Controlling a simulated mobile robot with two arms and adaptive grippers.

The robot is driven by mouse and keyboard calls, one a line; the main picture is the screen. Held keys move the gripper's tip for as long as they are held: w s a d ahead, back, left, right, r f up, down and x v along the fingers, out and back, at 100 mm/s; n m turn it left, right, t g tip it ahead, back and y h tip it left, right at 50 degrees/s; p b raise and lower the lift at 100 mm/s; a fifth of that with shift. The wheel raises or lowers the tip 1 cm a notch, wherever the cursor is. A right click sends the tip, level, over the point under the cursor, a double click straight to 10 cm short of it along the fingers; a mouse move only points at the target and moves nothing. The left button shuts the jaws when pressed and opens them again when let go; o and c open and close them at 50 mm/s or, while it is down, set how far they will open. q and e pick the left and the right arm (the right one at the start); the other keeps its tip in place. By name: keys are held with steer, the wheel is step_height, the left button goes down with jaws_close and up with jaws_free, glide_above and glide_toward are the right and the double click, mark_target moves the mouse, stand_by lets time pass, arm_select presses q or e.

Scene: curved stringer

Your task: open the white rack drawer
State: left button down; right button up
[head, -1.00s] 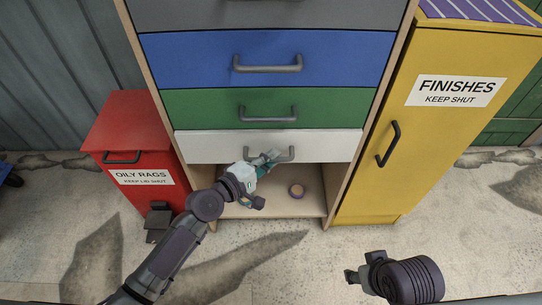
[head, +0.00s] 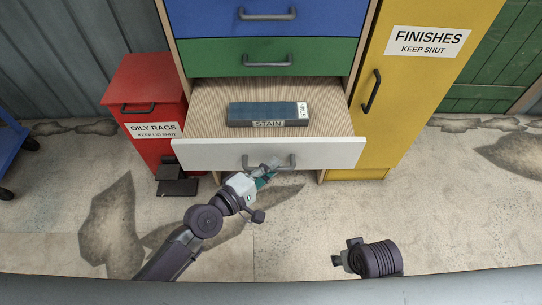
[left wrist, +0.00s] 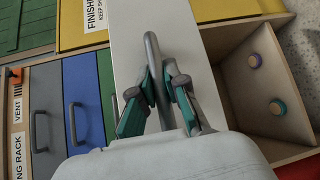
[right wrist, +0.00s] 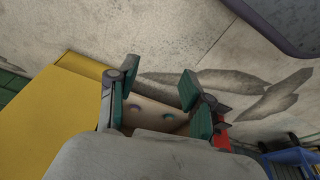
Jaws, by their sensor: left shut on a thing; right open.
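The white rack drawer (head: 215,154) is pulled well out of the rack in the head view, below the green drawer (head: 220,58). A blue box labelled STAIN (head: 268,113) lies inside it. My left gripper (head: 268,170) is shut on the drawer's grey bar handle (head: 290,163), left of its middle. In the left wrist view, its two teal-padded fingers (left wrist: 158,105) stand on either side of the handle bar (left wrist: 152,60). My right gripper (head: 343,255) is open and empty above the floor, in front of the rack. Its spread fingers (right wrist: 155,102) show in the right wrist view.
A yellow FINISHES cabinet (head: 405,110) stands right of the rack, its door shut. A red OILY RAGS bin (head: 150,88) with a pedal (head: 177,181) stands at the left. Floor in front is clear.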

arm_select(q)
steer(key=shift+s, duration=1.05)
arm_select(e)
steer(key=shift+s+f, duration=0.45)
steer(key=shift+f, duration=0.2)
arm_select(q)
steer(key=c, duration=1.2)
jaws_free()
steer(key=shift+a, duration=0.15)
steer(key=v, duration=1.1)
steer(key=shift+s+a, duration=0.25)
steer(key=shift+s, duration=0.1)
